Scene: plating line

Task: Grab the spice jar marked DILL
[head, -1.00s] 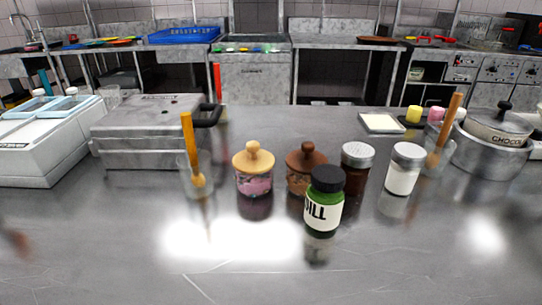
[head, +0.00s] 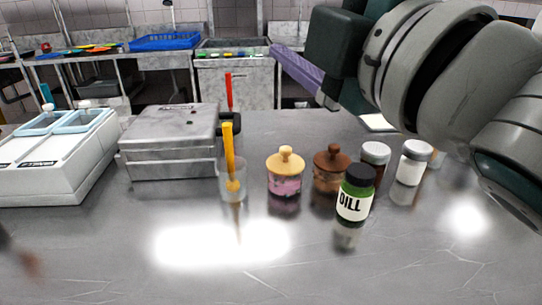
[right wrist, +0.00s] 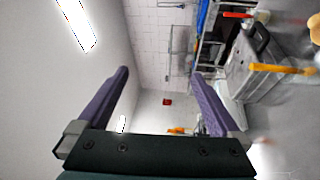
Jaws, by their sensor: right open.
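The DILL spice jar (head: 354,205) stands upright on the steel counter in the head view, with a black lid, green contents and a white label reading DILL. My right gripper (head: 283,58) is in the head view, raised above and behind the jars, apart from the DILL jar. In the right wrist view its two purple fingers (right wrist: 160,95) are spread wide with nothing between them. My left gripper is not clearly in view.
Behind the DILL jar stand a brown-lidded jar (head: 331,165), a dark jar with a grey lid (head: 375,153) and a white jar (head: 411,168). Left are a pink jar (head: 285,186), a glass with an orange utensil (head: 232,185) and a grill press (head: 168,150). The front counter is clear.

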